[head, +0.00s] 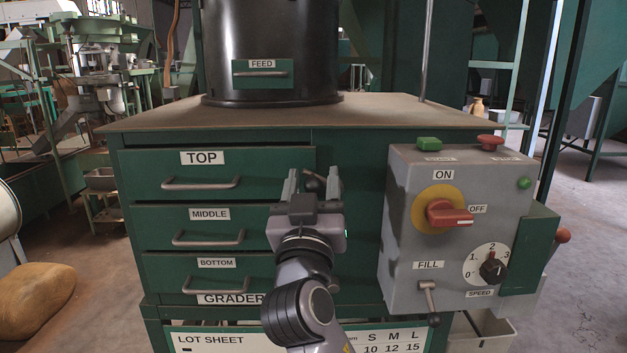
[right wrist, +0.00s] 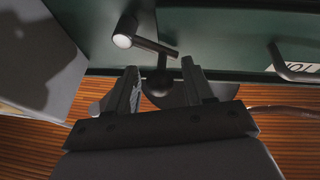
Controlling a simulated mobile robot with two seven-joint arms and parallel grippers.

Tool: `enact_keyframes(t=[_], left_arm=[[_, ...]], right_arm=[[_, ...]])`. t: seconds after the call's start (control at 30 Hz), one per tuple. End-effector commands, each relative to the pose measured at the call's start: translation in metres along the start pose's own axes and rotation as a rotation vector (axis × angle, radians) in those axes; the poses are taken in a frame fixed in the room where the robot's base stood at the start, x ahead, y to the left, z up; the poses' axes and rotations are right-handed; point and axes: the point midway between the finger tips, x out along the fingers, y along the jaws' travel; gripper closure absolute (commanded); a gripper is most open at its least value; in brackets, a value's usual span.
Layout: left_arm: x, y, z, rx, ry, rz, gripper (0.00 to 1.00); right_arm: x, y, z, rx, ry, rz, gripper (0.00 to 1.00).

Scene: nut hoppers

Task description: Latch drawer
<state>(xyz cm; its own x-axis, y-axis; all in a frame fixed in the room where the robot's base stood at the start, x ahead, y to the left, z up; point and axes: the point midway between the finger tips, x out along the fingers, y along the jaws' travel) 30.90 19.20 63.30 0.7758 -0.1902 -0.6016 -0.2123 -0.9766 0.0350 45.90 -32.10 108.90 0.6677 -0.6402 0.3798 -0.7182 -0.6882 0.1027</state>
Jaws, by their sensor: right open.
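The green cabinet has drawers labelled TOP (head: 250,165), MIDDLE (head: 155,224) and BOTTOM (head: 165,272), each with a bar handle; all look closed. My right gripper (head: 312,176) is open and empty in front of the latch. My left gripper is not in view.
A grey control box (head: 400,260) with a red ON/OFF switch (head: 450,213), a SPEED dial (head: 493,267) and a FILL lever (head: 428,298) sits right of my gripper. A black hopper (head: 270,45) stands on the cabinet top. A sack (head: 35,300) lies on the floor at left.

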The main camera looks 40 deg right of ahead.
Motion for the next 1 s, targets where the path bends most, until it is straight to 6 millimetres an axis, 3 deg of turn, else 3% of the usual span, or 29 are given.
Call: enact_keyframes(t=[0.13, 0.17, 0.3, 0.67, 1.0], left_arm=[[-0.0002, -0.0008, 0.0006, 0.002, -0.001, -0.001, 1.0], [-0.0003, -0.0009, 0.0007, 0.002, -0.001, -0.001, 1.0], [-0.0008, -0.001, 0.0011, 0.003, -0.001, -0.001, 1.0], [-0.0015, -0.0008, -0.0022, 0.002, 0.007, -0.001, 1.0], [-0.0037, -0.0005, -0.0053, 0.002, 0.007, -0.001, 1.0]], right_arm=[[-0.0001, 0.0001, 0.0001, 0.0, 0.0, 0.0, 0.48], [-0.0001, 0.0001, 0.0002, 0.0, 0.0, 0.0, 0.54], [0.0, 0.0001, 0.0002, 0.0, 0.0, 0.0, 1.0], [-0.0008, -0.0007, 0.0022, -0.046, 0.008, -0.017, 1.0], [-0.0043, -0.0048, 0.009, -0.242, 0.044, -0.094, 1.0]])
